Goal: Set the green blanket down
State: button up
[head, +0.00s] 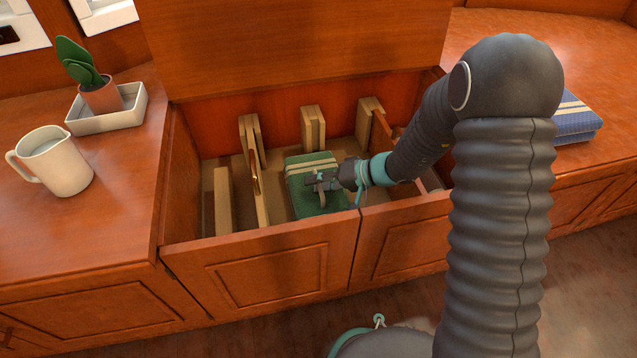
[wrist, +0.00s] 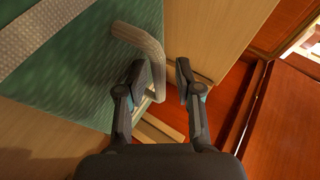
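The green blanket (head: 309,195), folded with pale stripes, is inside the open bench compartment, between upright wooden slats. Whether its underside touches the compartment floor is hidden. My gripper (head: 322,180) is over the blanket's right part. In the wrist view the green blanket (wrist: 90,75) fills the upper left, and a pale loop handle (wrist: 142,40) stands out from it. My gripper (wrist: 165,82) has its two fingers apart. The handle's bend shows between them, near the left finger, with a clear gap to the right finger.
The open bench (head: 262,262) has several wooden slats (head: 252,150) inside and a raised lid (head: 290,45) behind. A white mug (head: 58,165) and a potted plant (head: 100,92) in a tray (head: 130,118) stand left. A blue folded cloth (head: 575,120) lies right.

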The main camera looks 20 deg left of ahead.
jog(key=shift+r, duration=0.1)
jog(key=v, duration=0.7)
jog(key=shift+d+r+p, duration=0.1)
jog(key=shift+d+p, duration=0.15)
jog(key=shift+p, duration=0.15)
jog(key=shift+r, duration=0.1)
